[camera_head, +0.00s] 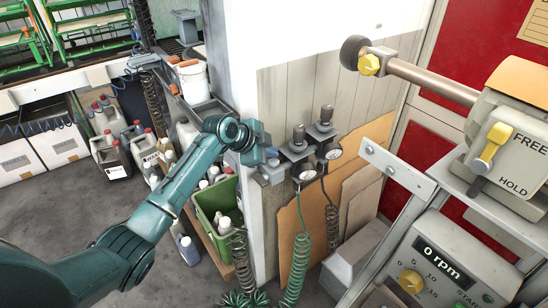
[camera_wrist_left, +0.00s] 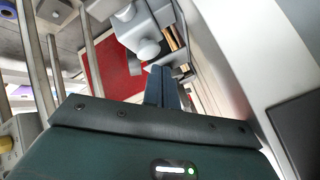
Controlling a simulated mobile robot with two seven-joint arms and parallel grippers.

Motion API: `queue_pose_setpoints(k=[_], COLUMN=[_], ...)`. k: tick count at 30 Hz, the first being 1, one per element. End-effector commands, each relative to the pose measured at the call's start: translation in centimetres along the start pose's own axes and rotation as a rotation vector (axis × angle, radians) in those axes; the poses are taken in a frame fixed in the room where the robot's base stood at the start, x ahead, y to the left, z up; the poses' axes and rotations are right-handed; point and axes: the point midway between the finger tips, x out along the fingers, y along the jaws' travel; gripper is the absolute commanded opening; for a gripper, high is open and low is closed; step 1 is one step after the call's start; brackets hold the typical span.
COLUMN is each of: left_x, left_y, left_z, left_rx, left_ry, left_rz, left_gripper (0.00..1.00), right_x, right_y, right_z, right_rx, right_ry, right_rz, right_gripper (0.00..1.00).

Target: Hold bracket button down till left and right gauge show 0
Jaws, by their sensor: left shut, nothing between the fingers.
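Two small round white-faced gauges, left (camera_head: 306,173) and right (camera_head: 333,151), hang below grey regulators on the wall corner in the head view. Their needles are too small to read. My left gripper (camera_head: 268,157) is at the wall's edge, just left of the gauges. A grey bracket (camera_head: 272,174) shows just below its fingers; I cannot tell whether they touch it, and no button can be made out clearly there. In the left wrist view the fingers (camera_wrist_left: 162,76) are together and empty, near a pale rounded fitting (camera_wrist_left: 148,49). My right gripper is not in view.
Coiled hoses, one green (camera_head: 297,262), hang below the gauges. A green crate (camera_head: 217,207) with bottles stands left of the wall. A machine with a "0 rpm" display (camera_head: 446,262) and a yellow HOLD lever (camera_head: 490,146) fills the right side.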

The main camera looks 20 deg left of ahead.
Motion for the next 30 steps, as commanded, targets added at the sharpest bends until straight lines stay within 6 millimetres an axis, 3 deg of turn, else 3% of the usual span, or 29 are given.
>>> queue_pose_setpoints(k=[11,24,30], left_x=[-0.2,-3.2,-3.6], left_y=[-0.2,-2.4,-2.7], left_z=[-0.2,-2.4,-2.7], left_rx=[0.000,0.000,-0.001], left_ry=[0.001,0.002,0.002], left_rz=[-0.001,-0.002,-0.001], left_gripper=[0.00,0.00,0.00], right_x=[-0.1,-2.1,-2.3], right_y=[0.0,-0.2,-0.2], right_z=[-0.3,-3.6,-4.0], right_rx=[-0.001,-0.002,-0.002], right_ry=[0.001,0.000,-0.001], right_rz=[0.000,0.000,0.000], right_gripper=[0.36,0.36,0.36])
